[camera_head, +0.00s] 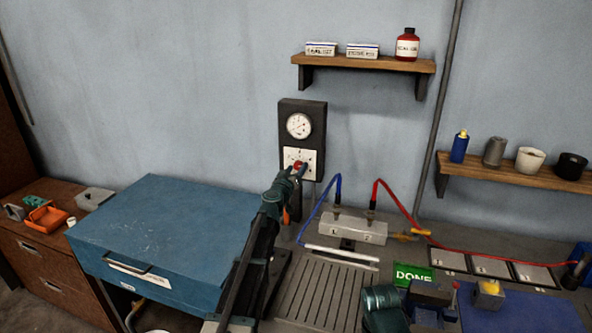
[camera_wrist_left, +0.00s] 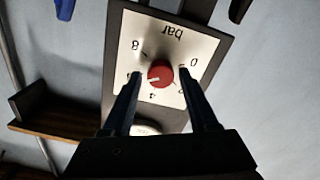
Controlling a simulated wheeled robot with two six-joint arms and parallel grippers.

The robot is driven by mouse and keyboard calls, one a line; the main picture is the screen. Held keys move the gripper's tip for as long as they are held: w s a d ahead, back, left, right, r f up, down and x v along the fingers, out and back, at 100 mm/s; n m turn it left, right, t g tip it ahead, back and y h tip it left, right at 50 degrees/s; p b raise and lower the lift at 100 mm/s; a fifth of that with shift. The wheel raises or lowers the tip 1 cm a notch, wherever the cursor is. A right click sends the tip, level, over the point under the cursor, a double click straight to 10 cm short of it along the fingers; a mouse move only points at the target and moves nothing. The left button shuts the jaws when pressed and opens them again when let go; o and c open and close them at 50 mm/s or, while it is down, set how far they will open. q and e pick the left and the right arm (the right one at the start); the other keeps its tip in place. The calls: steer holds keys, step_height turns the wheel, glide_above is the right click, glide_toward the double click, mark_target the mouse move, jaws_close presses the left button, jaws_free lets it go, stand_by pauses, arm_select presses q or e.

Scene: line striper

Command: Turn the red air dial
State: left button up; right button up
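The red air dial (camera_wrist_left: 160,74) sits on a white plate (camera_wrist_left: 165,45) marked "bar" with numbers around it; the plate appears upside down in the left wrist view. A white mark on the dial points to the left in that view. My left gripper (camera_wrist_left: 160,73) is open, with one finger on each side of the dial and a gap visible on both sides. In the head view the left gripper (camera_head: 294,171) reaches the dial (camera_head: 299,166) and partly covers it. Part of my right arm shows at the bottom; its fingers are not clear.
A round gauge (camera_head: 299,125) is above the dial on the dark wall panel (camera_head: 288,110). A blue case (camera_head: 165,225) stands at left. A grey block (camera_head: 346,229) with blue and red hoses and a green DONE sign (camera_head: 414,273) are at right. Shelves hold bottles and cups.

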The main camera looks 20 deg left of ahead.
arm_select(q)
steer(key=shift+o, duration=0.6)
steer(key=s, duration=1.3)
steer(key=shift+s+a, duration=0.3)
steer(key=shift+s, duration=0.05)
steer(key=shift+d, duration=0.1)
